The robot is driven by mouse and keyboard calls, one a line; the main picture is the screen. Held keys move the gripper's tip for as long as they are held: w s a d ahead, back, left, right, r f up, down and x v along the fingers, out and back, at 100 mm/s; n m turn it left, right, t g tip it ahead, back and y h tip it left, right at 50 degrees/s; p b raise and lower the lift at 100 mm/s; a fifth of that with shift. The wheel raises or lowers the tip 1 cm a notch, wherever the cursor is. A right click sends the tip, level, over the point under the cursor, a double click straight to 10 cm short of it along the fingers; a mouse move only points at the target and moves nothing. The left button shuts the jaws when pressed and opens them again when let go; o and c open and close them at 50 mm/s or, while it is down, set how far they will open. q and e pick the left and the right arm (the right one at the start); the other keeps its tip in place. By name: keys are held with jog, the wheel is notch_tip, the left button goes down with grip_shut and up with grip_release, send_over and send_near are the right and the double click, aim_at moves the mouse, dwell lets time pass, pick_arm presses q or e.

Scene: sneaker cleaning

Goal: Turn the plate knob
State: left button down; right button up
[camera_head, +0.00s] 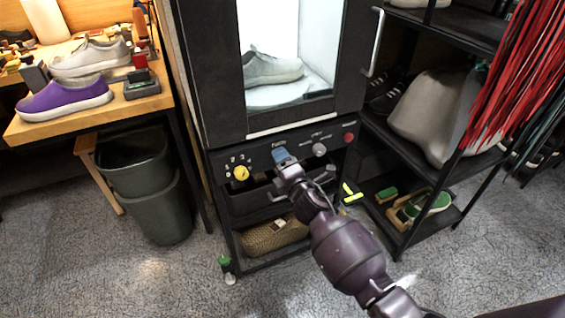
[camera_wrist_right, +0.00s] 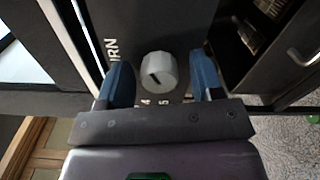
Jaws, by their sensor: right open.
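In the right wrist view a round, pale grey knob (camera_wrist_right: 158,70) with a dark slot sits on the black panel beside lettering ending in "RN". My right gripper (camera_wrist_right: 160,82) is open, with one blue finger on each side of the knob and visible gaps between. In the head view my right gripper (camera_head: 282,157) is at the cabinet's control panel (camera_head: 262,160) and hides the knob there. A sneaker (camera_head: 272,68) stands on the white plate (camera_head: 284,94) inside the lit cabinet. My left gripper is not in view.
The panel also carries a yellow knob (camera_head: 241,173), another grey knob (camera_head: 319,149) and a red button (camera_head: 348,138). A handle (camera_head: 376,42) sticks out at the door's right. A black rack (camera_head: 420,165) stands right; a table (camera_head: 90,117) and grey bin (camera_head: 150,190) stand left.

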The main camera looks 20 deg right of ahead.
pick_arm(q)
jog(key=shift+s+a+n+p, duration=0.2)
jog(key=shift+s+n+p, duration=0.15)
jog(key=shift+p, duration=0.6)
pick_arm(e)
jog(key=s, duration=1)
jog(key=shift+s+d, duration=0.15)
jog(key=shift+s, duration=0.2)
